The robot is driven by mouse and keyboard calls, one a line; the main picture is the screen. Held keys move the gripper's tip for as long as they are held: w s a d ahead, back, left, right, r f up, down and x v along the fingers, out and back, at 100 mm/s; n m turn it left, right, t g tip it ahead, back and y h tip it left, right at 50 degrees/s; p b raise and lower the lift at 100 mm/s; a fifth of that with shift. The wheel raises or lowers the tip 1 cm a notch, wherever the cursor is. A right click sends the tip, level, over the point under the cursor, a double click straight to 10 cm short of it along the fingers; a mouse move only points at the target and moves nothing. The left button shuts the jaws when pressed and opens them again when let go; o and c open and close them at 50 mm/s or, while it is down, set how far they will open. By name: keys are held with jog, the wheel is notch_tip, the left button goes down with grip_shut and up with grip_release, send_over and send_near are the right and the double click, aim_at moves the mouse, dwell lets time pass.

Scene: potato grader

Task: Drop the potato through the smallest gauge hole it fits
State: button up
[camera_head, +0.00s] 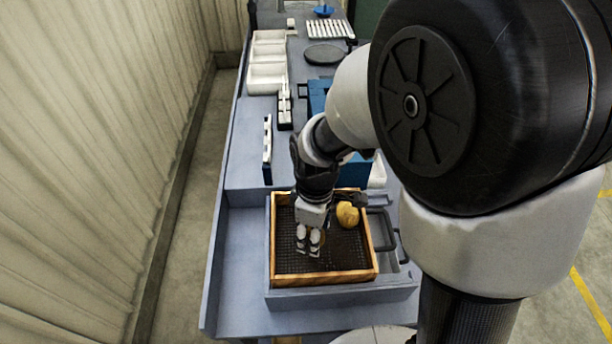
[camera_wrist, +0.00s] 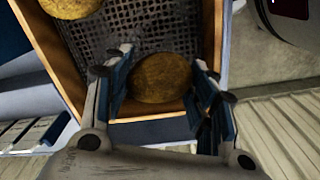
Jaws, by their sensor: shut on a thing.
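A brown potato (camera_wrist: 160,82) is between the two blue-padded fingers of my gripper (camera_wrist: 164,68) in the wrist view, and the fingers are shut on it. In the head view my gripper (camera_head: 308,246) points down inside a wooden-framed tray (camera_head: 324,279) with a dark mesh floor. The held potato is mostly hidden there by the fingers. I cannot tell whether it touches the mesh. A second, yellower potato (camera_head: 347,214) lies in the tray's far right part; it also shows at the top left of the wrist view (camera_wrist: 70,6). No gauge hole is clearly visible.
Beyond the tray, a blue object (camera_head: 318,97) is partly hidden by my arm. A white compartment tray (camera_head: 267,66), a dark round disc (camera_head: 324,54) and a white slatted rack (camera_head: 330,29) stand farther back. The bench left of the wooden tray is clear.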

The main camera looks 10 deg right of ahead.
jog(key=shift+f+b, duration=0.65)
jog(key=shift+f, duration=2.85)
jog(key=shift+f, duration=0.1)
jog(key=o, duration=1.1)
notch_tip(320, 180, up, 12)
jog(key=p, duration=0.2)
jog(key=shift+d+r+p, duration=0.1)
jog(key=shift+r+p, duration=0.15)
jog(key=shift+p, duration=0.15)
jog(key=s+d+r+m+t, duration=0.1)
jog(key=s+d+r+m, duration=0.1)
jog(key=s+r+m, duration=0.2)
jog(key=s+d+r+m+t, duration=0.2)
jog(key=s+d+r+m, duration=0.1)
jog(key=s+r+m, duration=0.1)
jog(key=s+d+r+m+t, duration=0.1)
jog(key=s+d+r+m, duration=0.2)
jog(key=s+r+m, duration=0.2)
jog(key=shift+s+d+r+t, duration=0.15)
jog(key=shift+r+t, duration=0.15)
jog(key=shift+r, duration=0.3)
